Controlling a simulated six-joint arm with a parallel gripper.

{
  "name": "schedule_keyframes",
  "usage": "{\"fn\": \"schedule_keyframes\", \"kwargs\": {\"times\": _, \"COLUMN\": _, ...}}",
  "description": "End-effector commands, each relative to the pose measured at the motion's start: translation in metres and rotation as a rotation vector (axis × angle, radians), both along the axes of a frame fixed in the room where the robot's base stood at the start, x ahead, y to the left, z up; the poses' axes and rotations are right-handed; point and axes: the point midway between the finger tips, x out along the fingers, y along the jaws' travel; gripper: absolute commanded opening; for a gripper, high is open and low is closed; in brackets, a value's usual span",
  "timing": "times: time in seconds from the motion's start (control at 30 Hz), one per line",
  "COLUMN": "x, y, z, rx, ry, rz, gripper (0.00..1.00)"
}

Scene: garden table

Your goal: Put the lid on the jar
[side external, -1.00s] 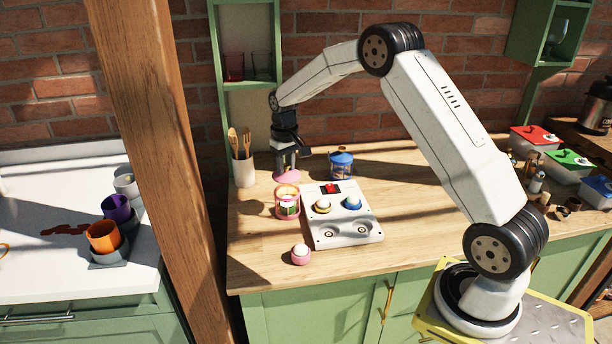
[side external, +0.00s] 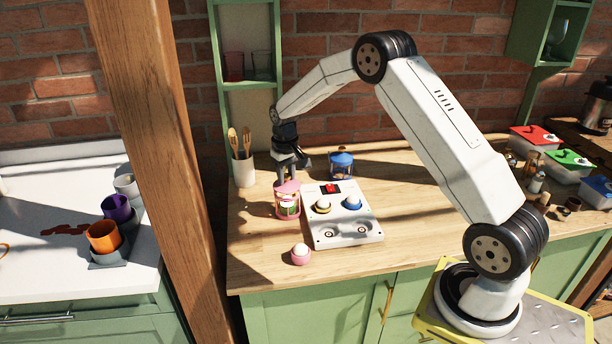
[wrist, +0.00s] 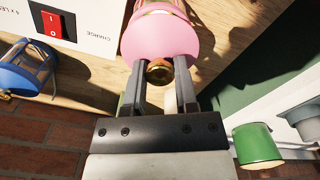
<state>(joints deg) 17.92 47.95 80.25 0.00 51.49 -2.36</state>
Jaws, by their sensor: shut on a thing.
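The glass jar (side external: 288,208) with pink trim stands upright on the wooden counter, left of the white device. The pink lid (side external: 287,187) is level over the jar's mouth, at or very close to its rim; I cannot tell whether it is fully seated. My gripper (side external: 287,177) points down above the jar. In the wrist view, its two fingers (wrist: 160,75) are shut on the gold knob of the pink lid (wrist: 160,38). Part of the jar shows beyond the lid, which hides most of it.
The white device (side external: 345,236) with a red switch (wrist: 52,25) stands close right of the jar. A blue-lidded jar (side external: 341,166) is behind it. A small pink cup (side external: 300,256) with a white ball is in front. A utensil pot (side external: 244,170) stands back left.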

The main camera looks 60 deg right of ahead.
Motion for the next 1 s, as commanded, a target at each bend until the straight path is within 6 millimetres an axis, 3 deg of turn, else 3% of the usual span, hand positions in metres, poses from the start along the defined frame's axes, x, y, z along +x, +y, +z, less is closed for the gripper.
{"fn": "schedule_keyframes", "kwargs": {"times": 1.0, "x": 0.0, "y": 0.0, "z": -0.013, "rx": 0.0, "ry": -0.001, "rz": 0.0, "gripper": 0.0}}
